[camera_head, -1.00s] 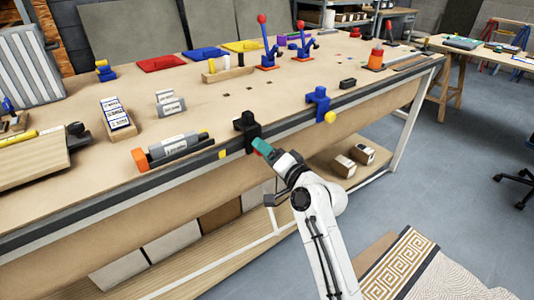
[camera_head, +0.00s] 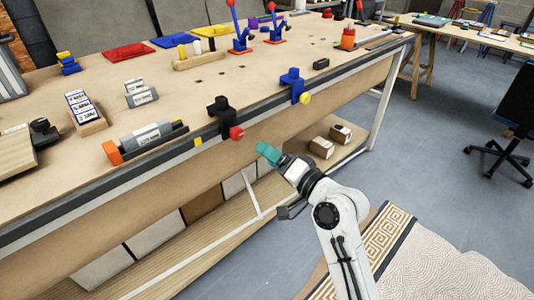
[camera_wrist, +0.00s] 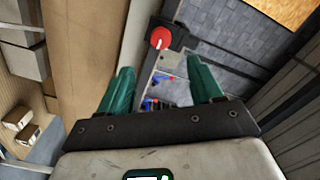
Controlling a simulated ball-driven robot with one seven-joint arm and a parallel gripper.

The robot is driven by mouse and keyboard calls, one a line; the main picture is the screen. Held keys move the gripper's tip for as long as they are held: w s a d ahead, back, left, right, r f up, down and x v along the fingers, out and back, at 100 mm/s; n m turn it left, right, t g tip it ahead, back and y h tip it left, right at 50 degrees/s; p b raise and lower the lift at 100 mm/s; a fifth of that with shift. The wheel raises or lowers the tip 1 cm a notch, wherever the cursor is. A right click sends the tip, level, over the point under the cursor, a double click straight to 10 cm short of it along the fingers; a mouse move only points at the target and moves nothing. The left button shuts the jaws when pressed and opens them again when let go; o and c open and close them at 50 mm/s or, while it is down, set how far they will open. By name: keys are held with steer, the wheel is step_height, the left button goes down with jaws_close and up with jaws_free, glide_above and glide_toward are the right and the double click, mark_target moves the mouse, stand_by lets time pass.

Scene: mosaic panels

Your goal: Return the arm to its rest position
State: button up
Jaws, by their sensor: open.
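My gripper (camera_head: 268,153) has teal fingers and is in front of the workbench's front edge, to the right of a black clamp (camera_head: 222,117) with a red knob (camera_head: 236,133). In the head view the gripper looks apart from the knob. In the wrist view the two teal fingers (camera_wrist: 155,90) are spread with nothing between them. The red knob (camera_wrist: 160,38) lies beyond them there. My white arm reaches up from the lower right.
The wooden workbench (camera_head: 130,85) carries a blue clamp with a yellow knob (camera_head: 305,98), a grey cylinder with an orange end (camera_head: 148,140) and small boxes. Open floor (camera_head: 440,150) lies to the right, with a black chair (camera_head: 512,125) and a patterned rug (camera_head: 450,270).

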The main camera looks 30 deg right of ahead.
stand_by(0.4)
steer(key=s+f+n+g+h+p, duration=0.25)
steer(key=s+f+n+g, duration=0.4)
steer(key=s+f, duration=0.85)
steer(key=s+d+f+g+h+p, duration=0.1)
steer(key=s+g, duration=0.4)
steer(key=s, duration=0.6)
steer(key=s+d+f+n+g+h+p, duration=0.1)
steer(key=s+g, duration=0.3)
steer(key=s, duration=0.7)
steer(key=shift+s+d+f+g+h+p, duration=0.3)
steer(key=shift+d+h+p, duration=0.3)
steer(key=shift+d, duration=0.3)
